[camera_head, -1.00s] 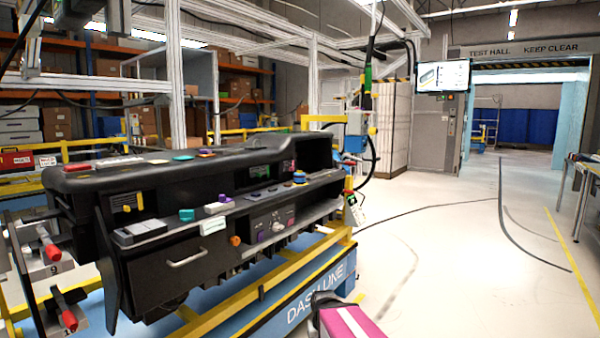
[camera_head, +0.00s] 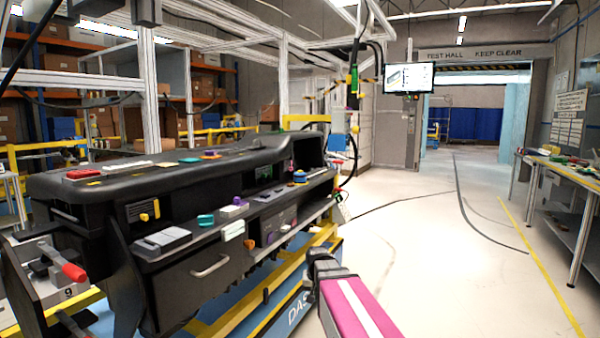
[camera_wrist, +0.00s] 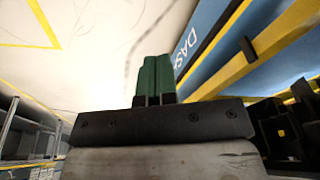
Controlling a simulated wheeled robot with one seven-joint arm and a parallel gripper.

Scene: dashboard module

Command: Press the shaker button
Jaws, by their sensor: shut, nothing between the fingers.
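I cannot pick out a button marked as the shaker's in either view. A small control box (camera_head: 410,103) is on the grey post by the test hall opening, too small to read. The black dashboard module (camera_head: 190,262) stands on its blue and yellow cart at left, with several small coloured parts and switches on it. My gripper (camera_wrist: 153,72) shows in the wrist view as two green fingers closed together with nothing between them. Floor and the cart's yellow rail are beyond it. The head view shows my magenta arm at the bottom, but not the fingertips clearly.
A red-handled clamp (camera_head: 68,268) is at the module's left end. A monitor (camera_head: 408,78) hangs before the test hall opening. A workbench (camera_head: 560,172) with small items runs along the right side. The floor (camera_head: 430,255) between cart and bench is clear.

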